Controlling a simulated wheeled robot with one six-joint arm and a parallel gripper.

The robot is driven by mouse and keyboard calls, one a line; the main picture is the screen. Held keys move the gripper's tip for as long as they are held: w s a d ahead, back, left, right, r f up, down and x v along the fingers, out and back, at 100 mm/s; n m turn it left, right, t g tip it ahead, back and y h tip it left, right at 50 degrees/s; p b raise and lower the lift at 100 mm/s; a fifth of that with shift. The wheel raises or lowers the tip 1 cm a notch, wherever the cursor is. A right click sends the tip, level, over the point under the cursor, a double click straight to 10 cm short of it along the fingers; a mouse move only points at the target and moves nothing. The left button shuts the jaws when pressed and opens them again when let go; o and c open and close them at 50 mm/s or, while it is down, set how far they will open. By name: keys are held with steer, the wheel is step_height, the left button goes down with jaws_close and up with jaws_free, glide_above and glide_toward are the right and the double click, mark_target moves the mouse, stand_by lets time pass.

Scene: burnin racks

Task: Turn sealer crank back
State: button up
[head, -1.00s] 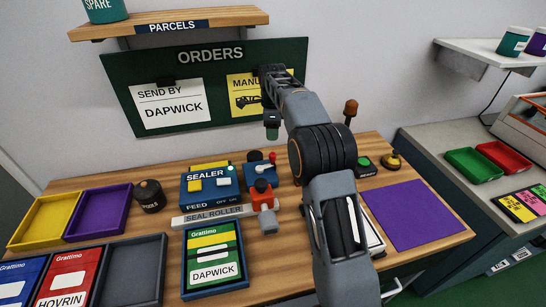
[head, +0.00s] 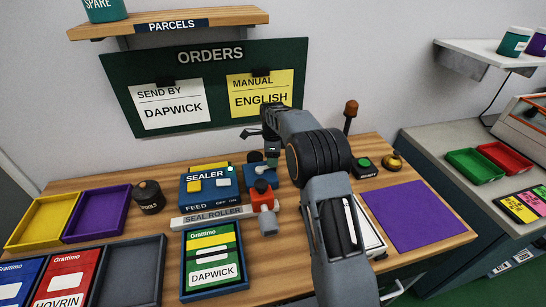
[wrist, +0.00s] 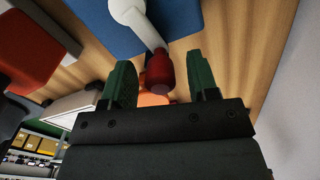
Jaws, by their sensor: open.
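The blue sealer (head: 209,188) stands mid-table with a lit green lamp. A blue crank block (head: 258,177) stands at its right. In the wrist view, the crank's white arm (wrist: 137,19) ends in a dark red knob (wrist: 158,73). My gripper (wrist: 158,86) is open, with one green finger on each side of this knob; I cannot tell whether either touches it. In the head view my gripper (head: 265,157) is low at the back of the crank block and hides the crank knob.
A red-orange piece (head: 263,200) with a dark knob stands in front of the crank block, by the seal roller bar (head: 212,217). A green-buttoned box (head: 367,167) and an amber-topped post (head: 351,108) stand to the right. The purple mat (head: 410,214) is bare.

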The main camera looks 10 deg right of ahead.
steer(key=shift+c, duration=0.2)
steer(key=c, duration=0.9)
